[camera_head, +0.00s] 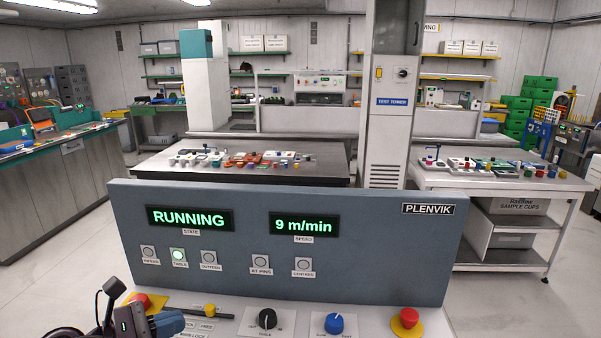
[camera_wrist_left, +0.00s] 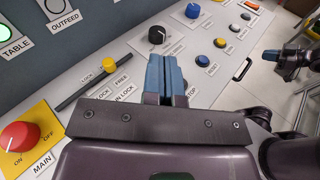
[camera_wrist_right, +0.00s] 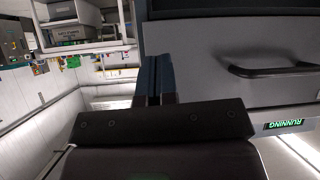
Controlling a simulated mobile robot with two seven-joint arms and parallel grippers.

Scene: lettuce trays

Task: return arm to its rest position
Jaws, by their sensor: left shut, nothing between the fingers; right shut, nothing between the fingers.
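My left gripper (camera_head: 178,322) is at the lower left of the head view, over the left part of the control console's sloped panel (camera_head: 270,326). In the left wrist view its blue fingers (camera_wrist_left: 166,75) are together with nothing between them, above the panel. My right gripper is outside the head view. In the right wrist view its fingers (camera_wrist_right: 154,80) are together and empty, in front of a grey surface with a dark handle (camera_wrist_right: 270,70).
The console's upright display (camera_head: 290,240) reads RUNNING and 9 m/min.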

